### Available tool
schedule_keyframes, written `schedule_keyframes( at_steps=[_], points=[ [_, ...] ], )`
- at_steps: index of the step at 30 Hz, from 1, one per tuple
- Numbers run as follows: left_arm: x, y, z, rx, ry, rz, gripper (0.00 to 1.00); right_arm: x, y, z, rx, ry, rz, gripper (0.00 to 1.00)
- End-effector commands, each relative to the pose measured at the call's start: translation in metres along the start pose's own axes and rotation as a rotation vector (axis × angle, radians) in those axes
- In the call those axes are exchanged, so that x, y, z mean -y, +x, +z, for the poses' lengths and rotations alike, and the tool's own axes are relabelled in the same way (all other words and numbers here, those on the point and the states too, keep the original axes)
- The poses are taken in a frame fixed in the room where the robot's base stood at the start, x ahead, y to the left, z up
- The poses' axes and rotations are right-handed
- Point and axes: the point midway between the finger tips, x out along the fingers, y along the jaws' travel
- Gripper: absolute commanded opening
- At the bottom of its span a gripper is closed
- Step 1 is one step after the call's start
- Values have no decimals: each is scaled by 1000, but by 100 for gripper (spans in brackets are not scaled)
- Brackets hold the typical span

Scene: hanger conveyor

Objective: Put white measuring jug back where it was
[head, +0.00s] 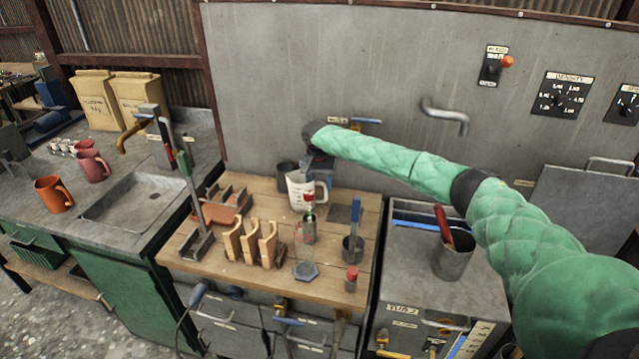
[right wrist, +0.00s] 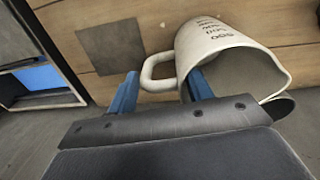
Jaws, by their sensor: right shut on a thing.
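The white measuring jug (head: 302,194) is at the back middle of the wooden bench top, upright, with its handle toward the right. I cannot tell whether its base touches the wood. In the right wrist view the jug (right wrist: 225,55) shows black markings and an open mouth. My right gripper (head: 322,181) comes down from behind the jug. In the right wrist view its blue fingers (right wrist: 161,92) stand either side of the handle, shut on it. My left gripper is not in view.
Wooden stands (head: 250,241), a glass cylinder (head: 305,255), a green-topped bottle (head: 309,230) and a metal cup (head: 353,249) stand in front. A sink (head: 145,200) is left.

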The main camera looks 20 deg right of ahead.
Motion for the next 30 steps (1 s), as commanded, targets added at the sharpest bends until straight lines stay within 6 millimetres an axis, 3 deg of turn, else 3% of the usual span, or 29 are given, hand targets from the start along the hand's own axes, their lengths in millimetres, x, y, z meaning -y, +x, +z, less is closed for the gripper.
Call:
schedule_keyframes(
  at_steps=[7, 8, 10, 24, 30],
  points=[
    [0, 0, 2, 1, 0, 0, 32, 0, 2, 0, 1, 1, -1, 0],
    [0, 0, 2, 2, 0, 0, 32, 0, 2, 0, 0, 1, 0, 56],
    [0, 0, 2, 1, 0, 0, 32, 0, 2, 0, 0, 0, 0, 70],
    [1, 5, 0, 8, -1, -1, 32, 0, -5, 0, 0, 0, -1, 72],
    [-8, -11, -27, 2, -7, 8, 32, 0, -32, -1, -1, 0, -2, 72]
  ],
)
